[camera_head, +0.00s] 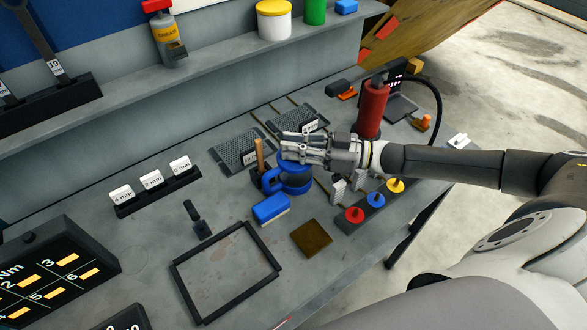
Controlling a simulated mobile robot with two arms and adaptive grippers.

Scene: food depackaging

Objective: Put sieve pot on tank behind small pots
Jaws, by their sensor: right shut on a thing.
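My right gripper (287,151) reaches in from the right over the middle of the workbench. It is shut on a blue pot-like piece (296,184) with a looped handle at its left; the fingers hide part of its top, and I cannot tell if it has a sieve. I cannot tell whether it touches the bench. Small red, blue and yellow round pieces (375,198) stand on a dark strip to the right. Two grey perforated trays lie behind the gripper, one at left (238,147) and one further back (306,115). No clear tank shows. My left gripper is out of view.
A wooden-handled tool (260,157) stands close left of the blue piece. A red cylinder (371,108) stands behind my right wrist. A blue-topped block (271,208), a brown square plate (311,238) and an empty black frame (226,272) lie in front. A shelf (215,61) runs behind.

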